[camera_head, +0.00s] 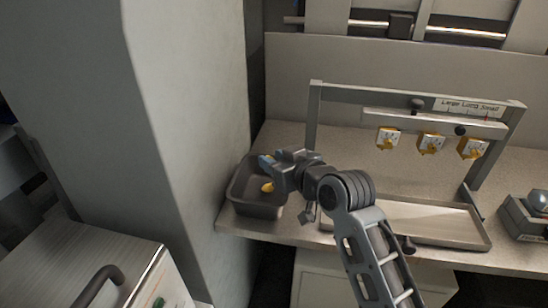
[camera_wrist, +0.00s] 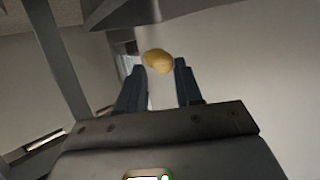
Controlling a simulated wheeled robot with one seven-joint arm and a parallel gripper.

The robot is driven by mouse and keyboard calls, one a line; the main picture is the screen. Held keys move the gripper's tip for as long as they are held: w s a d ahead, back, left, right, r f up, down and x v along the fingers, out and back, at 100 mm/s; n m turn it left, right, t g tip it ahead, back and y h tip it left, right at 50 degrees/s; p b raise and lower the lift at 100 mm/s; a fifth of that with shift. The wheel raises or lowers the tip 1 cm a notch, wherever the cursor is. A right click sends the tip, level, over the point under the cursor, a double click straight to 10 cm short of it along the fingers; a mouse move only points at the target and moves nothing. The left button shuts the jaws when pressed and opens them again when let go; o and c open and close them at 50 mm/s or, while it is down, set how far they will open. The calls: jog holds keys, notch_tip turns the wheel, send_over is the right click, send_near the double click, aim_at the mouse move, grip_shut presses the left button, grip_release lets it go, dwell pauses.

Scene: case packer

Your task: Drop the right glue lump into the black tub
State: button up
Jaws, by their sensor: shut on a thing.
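The black tub (camera_head: 243,203) sits at the left end of the bench, next to the grey column. My gripper (camera_head: 267,173) reaches left over the tub, with a blue finger showing above its far side. In the wrist view my gripper (camera_wrist: 160,70) is shut on a yellow glue lump (camera_wrist: 157,61), which sits between the fingertips. In the head view a yellow lump (camera_head: 267,187) shows just below the fingers, against the tub's inside. I cannot tell from that view whether it is the held lump or one lying in the tub.
A metal frame stands at the right with three yellow-orange heads, left (camera_head: 388,138), middle (camera_head: 431,144) and right (camera_head: 473,148). A shallow pale tray (camera_head: 440,225) lies under it. The grey column (camera_head: 190,120) is close left of the tub.

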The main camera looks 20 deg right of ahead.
jog(key=shift+f+b, duration=1.3)
jog(key=shift+f, duration=0.65)
jog(key=o, duration=1.1)
jog(key=shift+b+v, duration=0.45)
jog(key=shift+v, duration=3.55)
